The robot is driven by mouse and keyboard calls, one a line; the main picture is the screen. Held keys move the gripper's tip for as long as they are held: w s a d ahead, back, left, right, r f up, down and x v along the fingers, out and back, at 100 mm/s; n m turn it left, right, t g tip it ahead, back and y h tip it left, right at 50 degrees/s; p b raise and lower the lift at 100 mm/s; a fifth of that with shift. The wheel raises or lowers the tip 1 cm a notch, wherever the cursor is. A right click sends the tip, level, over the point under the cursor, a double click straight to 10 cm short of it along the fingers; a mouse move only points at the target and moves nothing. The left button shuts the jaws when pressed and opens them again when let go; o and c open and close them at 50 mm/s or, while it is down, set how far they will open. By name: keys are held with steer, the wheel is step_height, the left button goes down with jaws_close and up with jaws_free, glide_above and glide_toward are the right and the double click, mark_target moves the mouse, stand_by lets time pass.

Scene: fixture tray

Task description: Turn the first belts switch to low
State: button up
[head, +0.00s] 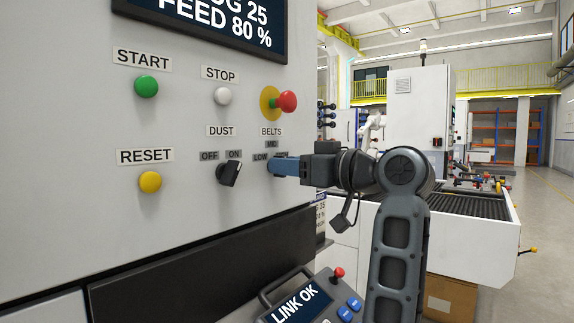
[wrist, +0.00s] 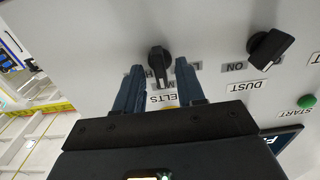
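The first belts switch (wrist: 159,62) is a black rotary knob, seen in the upside-down wrist view; its light-marked end appears to point to the MID label (wrist: 171,85). My gripper (wrist: 158,65) is open, with one blue finger on each side of the knob; gaps show and I cannot tell of any contact. In the head view my gripper (head: 284,166) reaches the panel from the right and hides the knob. The BELTS label (head: 271,131) and LOW label (head: 260,157) show there; LOW is left of the fingers.
The dust switch (head: 230,172) is close to the left, turned to ON. A red emergency button (head: 287,101) sticks out above my gripper. START (head: 147,86), STOP (head: 223,95) and RESET (head: 150,182) buttons are further left. A pendant (head: 308,301) stands below.

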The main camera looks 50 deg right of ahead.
steer(key=shift+w, duration=0.4)
steer(key=shift+c, duration=0.4)
jaws_close()
